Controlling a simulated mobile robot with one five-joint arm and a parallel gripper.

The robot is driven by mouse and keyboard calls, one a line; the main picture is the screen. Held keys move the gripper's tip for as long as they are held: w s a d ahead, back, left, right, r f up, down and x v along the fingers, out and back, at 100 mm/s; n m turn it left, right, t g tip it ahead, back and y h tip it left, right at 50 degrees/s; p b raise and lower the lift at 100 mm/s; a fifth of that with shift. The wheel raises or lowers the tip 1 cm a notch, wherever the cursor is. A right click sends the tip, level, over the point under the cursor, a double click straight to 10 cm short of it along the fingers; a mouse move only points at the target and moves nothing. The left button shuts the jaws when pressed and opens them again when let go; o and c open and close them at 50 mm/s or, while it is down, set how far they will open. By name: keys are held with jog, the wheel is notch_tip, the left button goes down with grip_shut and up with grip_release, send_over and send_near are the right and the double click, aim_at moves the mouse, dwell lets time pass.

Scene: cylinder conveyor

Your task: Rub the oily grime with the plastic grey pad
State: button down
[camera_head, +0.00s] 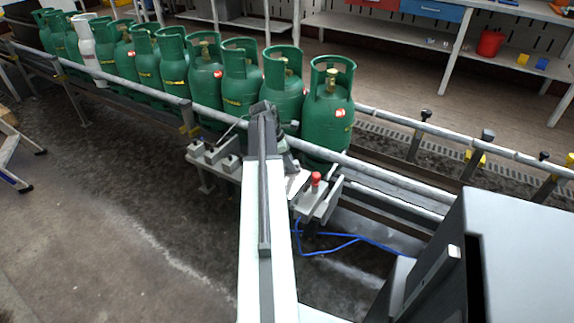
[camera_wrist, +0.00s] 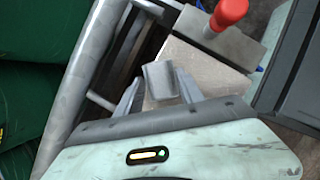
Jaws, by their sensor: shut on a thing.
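In the wrist view, my gripper (camera_wrist: 158,90) is shut on a small grey pad (camera_wrist: 160,76). One finger is on each side of the pad. The pad is over or against a pale metal plate (camera_wrist: 208,72) beside the conveyor rail; I cannot tell whether they touch. I cannot clearly make out the oily grime in either view; the part of the plate under the pad is hidden.
A red knob (camera_head: 316,179) stands right of my arm, also in the wrist view (camera_wrist: 229,13). A metal rail (camera_head: 390,172) runs alongside. Green gas cylinders (camera_head: 328,112) line the conveyor behind it.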

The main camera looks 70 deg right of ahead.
jog(key=c, duration=2.2)
grip_release()
jog(key=shift+f, duration=0.15)
jog(key=shift+a, duration=0.1)
jog(key=shift+w+a, duration=0.2)
jog(key=shift+a, duration=0.95)
jog(key=shift+w+a, duration=0.15)
jog(key=shift+a, duration=1.05)
jog(key=shift+w+a, duration=0.2)
jog(key=shift+a, duration=0.95)
jog(key=shift+w+a, duration=0.15)
jog(key=shift+a, duration=0.75)
jog(key=shift+w+a, duration=0.1)
jog(key=shift+a, duration=0.8)
notch_tip(320, 180, up, 6)
jog(key=p, duration=0.5)
jog(key=shift+d+p, duration=0.1)
jog(key=shift+p, duration=0.25)
